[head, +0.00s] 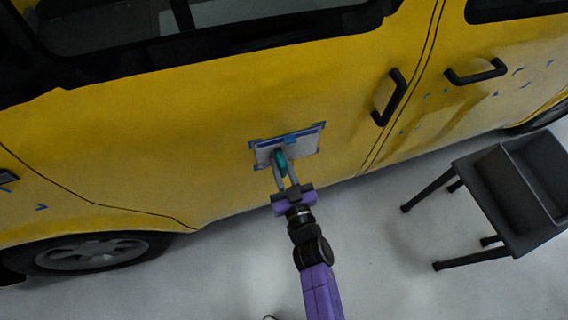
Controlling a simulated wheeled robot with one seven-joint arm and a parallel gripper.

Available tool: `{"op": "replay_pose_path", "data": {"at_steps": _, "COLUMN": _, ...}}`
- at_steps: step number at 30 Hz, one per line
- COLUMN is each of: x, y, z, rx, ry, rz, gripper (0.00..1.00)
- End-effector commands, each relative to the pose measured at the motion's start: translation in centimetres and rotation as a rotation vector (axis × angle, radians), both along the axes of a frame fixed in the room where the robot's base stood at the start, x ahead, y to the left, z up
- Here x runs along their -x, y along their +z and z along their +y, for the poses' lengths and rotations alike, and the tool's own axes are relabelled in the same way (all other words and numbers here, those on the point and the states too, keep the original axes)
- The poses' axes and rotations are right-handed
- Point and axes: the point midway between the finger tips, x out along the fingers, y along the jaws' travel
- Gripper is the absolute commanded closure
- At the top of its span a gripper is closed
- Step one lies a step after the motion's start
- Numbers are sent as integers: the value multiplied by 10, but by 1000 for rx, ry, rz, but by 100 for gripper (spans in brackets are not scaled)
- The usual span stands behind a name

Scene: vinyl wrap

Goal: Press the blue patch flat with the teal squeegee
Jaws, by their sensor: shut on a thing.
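The patch (305,142) is on the side of the yellow vehicle. It looks pale grey-white in the middle, with a blue band along its top and blue pieces at its corners. My gripper (284,172) is in front of the patch's lower left part, shut on the teal squeegee (280,160). The squeegee is mostly hidden between the fingers, and its far end lies over the patch. I cannot tell whether its edge touches the patch.
The yellow vehicle (170,130) has black door handles (390,97) right of the patch and small blue bits (497,94) farther right. A dark stand with an open bin (525,185) is at the right. The pale floor (210,280) is clear at lower left.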

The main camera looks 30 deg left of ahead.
Motion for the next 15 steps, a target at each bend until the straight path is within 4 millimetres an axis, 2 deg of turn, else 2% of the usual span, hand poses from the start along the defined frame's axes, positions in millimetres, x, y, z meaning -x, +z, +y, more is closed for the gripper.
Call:
{"op": "replay_pose_path", "data": {"at_steps": 6, "x": 10, "y": 0, "z": 10, "rx": -2, "ry": 5, "rz": -2, "gripper": 100}}
{"op": "replay_pose_path", "data": {"at_steps": 15, "x": 11, "y": 1, "z": 11, "rx": -2, "ry": 4, "rz": -1, "gripper": 100}}
